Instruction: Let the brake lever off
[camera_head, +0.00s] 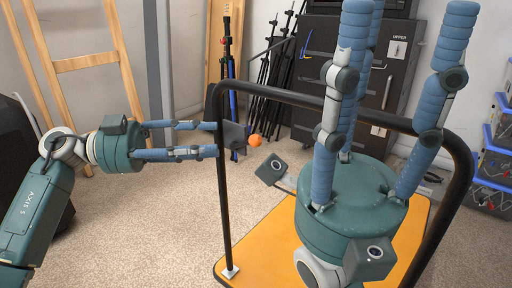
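An orange ball-shaped knob (255,141) shows just right of the left post of a black tubular handle frame (222,185). I cannot tell for sure that it belongs to the brake lever; no lever shaft shows clearly. The frame stands on an orange platform (255,250). My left gripper (216,138) comes in from the left, fingers level and apart, nothing between them. Its fingertips end at or near the left post, short of the knob; contact is unclear. My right gripper (408,10) is close in front, fingers pointing up and spread, empty, hiding part of the frame and platform.
A dark cabinet (400,85) and black tripods (275,70) stand at the back. A wooden ladder (85,62) leans at the left. Blue-edged bins (495,165) are stacked at the right. Carpet (150,220) is clear below my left gripper.

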